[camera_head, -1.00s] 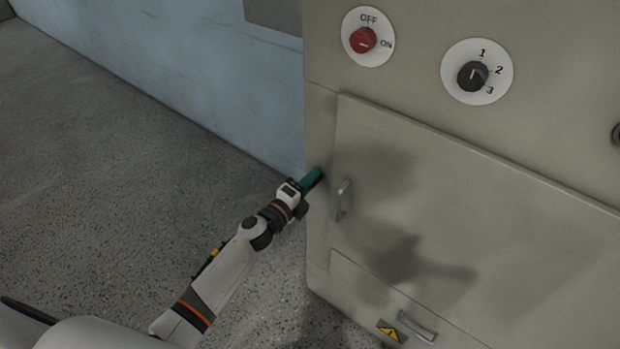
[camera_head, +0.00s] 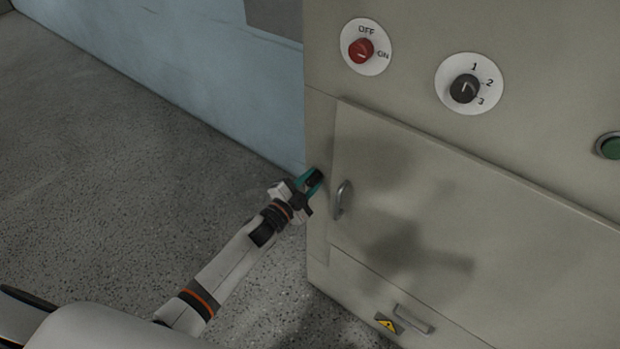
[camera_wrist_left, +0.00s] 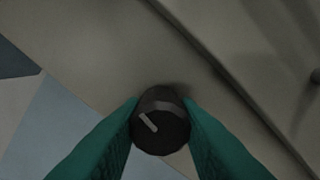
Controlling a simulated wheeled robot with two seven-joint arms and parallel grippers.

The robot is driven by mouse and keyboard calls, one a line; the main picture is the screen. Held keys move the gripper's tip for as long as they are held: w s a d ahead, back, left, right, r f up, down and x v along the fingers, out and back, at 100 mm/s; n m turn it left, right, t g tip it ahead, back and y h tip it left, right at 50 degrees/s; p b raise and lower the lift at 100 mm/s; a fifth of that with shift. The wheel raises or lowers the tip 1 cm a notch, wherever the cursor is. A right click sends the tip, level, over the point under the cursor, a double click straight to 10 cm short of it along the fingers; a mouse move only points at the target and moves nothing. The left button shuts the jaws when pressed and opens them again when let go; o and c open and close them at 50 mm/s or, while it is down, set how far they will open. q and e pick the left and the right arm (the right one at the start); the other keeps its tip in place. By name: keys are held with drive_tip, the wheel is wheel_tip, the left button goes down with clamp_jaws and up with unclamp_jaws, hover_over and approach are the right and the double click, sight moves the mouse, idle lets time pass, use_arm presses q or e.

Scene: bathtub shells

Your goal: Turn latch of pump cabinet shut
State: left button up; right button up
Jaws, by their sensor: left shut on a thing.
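The pump cabinet (camera_head: 420,190) is a beige box with a closed door and a curved metal handle (camera_head: 342,200). The latch is a black round knob (camera_head: 315,176) on the narrow strip left of the door; it also shows in the left wrist view (camera_wrist_left: 160,122), with a pale mark slanting down to the right. My left gripper (camera_head: 309,180) has its green fingers on both sides of the knob and is shut on it. The fingers also show in the wrist view (camera_wrist_left: 163,128). My right gripper is not in view.
Above the door are a red OFF/ON switch (camera_head: 361,50), a black three-position dial (camera_head: 464,88) and a green button (camera_head: 611,146). A lower panel with a handle (camera_head: 413,319) and a yellow warning sign (camera_head: 387,326) is below. The floor on the left is clear.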

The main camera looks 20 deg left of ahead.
use_arm(q)
drive_tip(key=shift+f+n, duration=0.1)
drive_tip(key=shift+n, duration=0.8)
drive_tip(key=o, duration=1)
drive_tip(key=shift+c, duration=0.2)
drive_tip(key=v, duration=1.2)
